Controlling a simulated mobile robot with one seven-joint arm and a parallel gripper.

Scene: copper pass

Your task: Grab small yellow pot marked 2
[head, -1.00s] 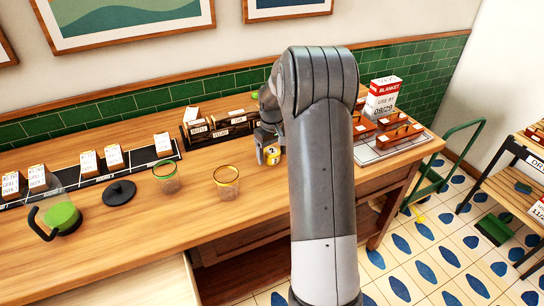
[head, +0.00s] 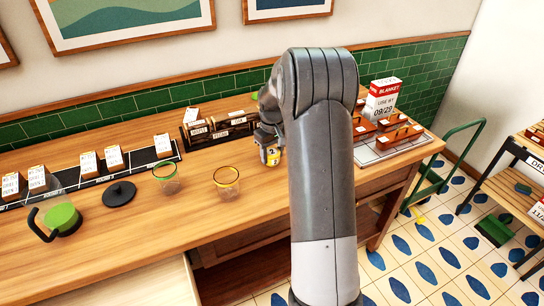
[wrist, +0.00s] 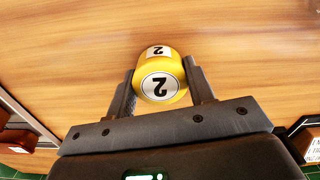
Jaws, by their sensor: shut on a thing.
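The small yellow pot (wrist: 160,66) bears a black 2 on white labels and sits between the two fingers of my gripper (wrist: 160,92) in the wrist view. The gripper is shut on it. In the head view the yellow pot (head: 270,155) shows at the end of my gripper (head: 268,143), over the wooden counter. My arm covers part of the counter to the right of it. Whether the pot is clear of the wood is hard to tell.
A yellow-rimmed glass (head: 227,183) and a green-rimmed glass (head: 166,178) stand to the left, beside a black lid (head: 119,193) and a jug (head: 58,216). A dark labelled rack (head: 218,131) stands behind the gripper. A tray with wooden holders (head: 398,140) is to the right.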

